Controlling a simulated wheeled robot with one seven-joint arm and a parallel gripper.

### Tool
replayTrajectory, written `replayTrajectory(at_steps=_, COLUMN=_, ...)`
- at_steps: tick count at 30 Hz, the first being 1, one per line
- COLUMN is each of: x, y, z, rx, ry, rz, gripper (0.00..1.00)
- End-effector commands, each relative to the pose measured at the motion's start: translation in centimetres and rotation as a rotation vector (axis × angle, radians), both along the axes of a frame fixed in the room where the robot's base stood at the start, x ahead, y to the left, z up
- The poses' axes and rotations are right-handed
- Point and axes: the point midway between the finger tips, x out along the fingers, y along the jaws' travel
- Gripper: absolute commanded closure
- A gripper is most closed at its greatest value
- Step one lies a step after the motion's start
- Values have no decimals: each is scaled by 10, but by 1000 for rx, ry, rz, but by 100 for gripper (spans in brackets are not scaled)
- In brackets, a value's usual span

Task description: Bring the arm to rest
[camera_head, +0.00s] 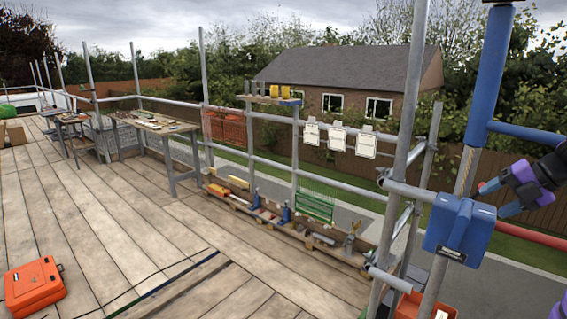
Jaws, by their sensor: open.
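My gripper (492,198) is at the right edge of the picture, at the end of my dark and purple arm (543,178). Its two fingers point left and are spread apart, with nothing seen between them. The fingertips appear close to the upper right of a blue box (458,232) on the scaffold pole. I cannot tell whether they touch it. The rest of my arm is cut off by the picture edge.
Scaffold poles (405,140) and a thick blue upright (490,75) stand close to my gripper. An orange case (34,287) lies on the plank deck (120,225). A workbench (152,124) stands farther back. Tools line the deck's right edge. The middle deck is clear.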

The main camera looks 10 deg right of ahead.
Motion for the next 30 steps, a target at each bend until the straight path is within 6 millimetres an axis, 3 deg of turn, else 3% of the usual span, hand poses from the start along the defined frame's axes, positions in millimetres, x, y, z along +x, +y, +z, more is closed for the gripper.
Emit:
replayTrajectory(at_steps=5, x=-2, y=49, z=24, rx=-194, ry=-123, rz=340, gripper=43)
replayTrajectory(at_steps=15, x=-39, y=163, z=68, rx=-724, ry=-494, rz=1341, gripper=43)
replayTrajectory(at_steps=21, x=-73, y=212, z=84, rx=-1014, ry=-714, rz=1949, gripper=43)
replayTrajectory(at_steps=28, x=-116, y=252, z=95, rx=-1314, ry=-928, rz=2673, gripper=43)
replayTrajectory(at_steps=29, x=-121, y=256, z=96, rx=1281, ry=903, rz=-2630, gripper=43)
replayTrajectory(at_steps=30, x=-128, y=260, z=97, rx=1214, ry=852, rz=-2527, gripper=43)
